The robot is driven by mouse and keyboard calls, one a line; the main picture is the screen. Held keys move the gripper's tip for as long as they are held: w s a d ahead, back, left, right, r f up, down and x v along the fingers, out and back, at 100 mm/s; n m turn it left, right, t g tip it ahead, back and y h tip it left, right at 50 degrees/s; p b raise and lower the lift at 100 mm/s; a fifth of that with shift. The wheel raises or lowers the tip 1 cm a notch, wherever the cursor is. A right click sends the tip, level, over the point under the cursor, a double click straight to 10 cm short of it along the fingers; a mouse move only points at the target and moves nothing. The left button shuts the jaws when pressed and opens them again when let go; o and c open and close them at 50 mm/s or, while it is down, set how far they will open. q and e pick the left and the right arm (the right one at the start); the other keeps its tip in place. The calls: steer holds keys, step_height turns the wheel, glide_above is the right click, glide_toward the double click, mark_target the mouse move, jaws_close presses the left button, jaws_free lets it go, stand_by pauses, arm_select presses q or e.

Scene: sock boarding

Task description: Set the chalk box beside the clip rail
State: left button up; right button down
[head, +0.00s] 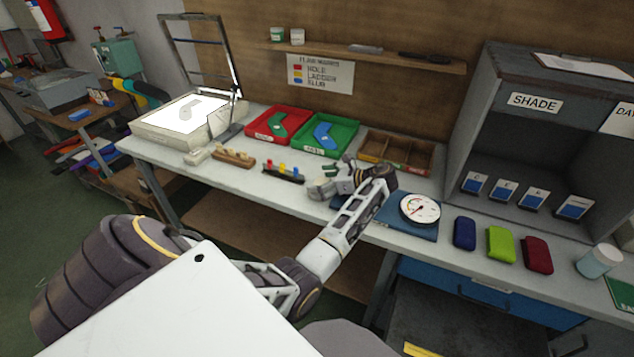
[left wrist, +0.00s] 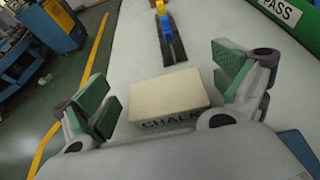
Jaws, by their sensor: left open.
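The chalk box (left wrist: 170,98) is a small cream block with CHALK on its near side, on the pale bench top. In the left wrist view it lies between the spread green-padded fingers of my left gripper, with gaps on both sides. In the head view I cannot make it out; the gripper seems to hide it. My left gripper (head: 328,180) is open, low over the bench, right of the clip rail. The clip rail (head: 284,175) is a dark strip with coloured clips; it also shows beyond the box in the left wrist view (left wrist: 174,50). My right gripper is out of view.
Red (head: 262,135) and green (head: 345,145) trays and a wooden divided tray (head: 420,158) stand behind. A wooden block (head: 234,159) lies left of the rail. A dial gauge (head: 420,209) on a blue mat (head: 408,229) is close right of my gripper.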

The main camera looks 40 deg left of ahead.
arm_select(q)
steer(key=v, duration=0.9)
steer(key=shift+w+d+r, duration=0.15)
steer(key=shift+d+r, duration=0.05)
steer(key=shift+d, duration=0.1)
steer(key=shift+w+d+r+p, duration=0.1)
steer(key=shift+d+r+p, duration=0.15)
steer(key=shift+d, duration=0.3)
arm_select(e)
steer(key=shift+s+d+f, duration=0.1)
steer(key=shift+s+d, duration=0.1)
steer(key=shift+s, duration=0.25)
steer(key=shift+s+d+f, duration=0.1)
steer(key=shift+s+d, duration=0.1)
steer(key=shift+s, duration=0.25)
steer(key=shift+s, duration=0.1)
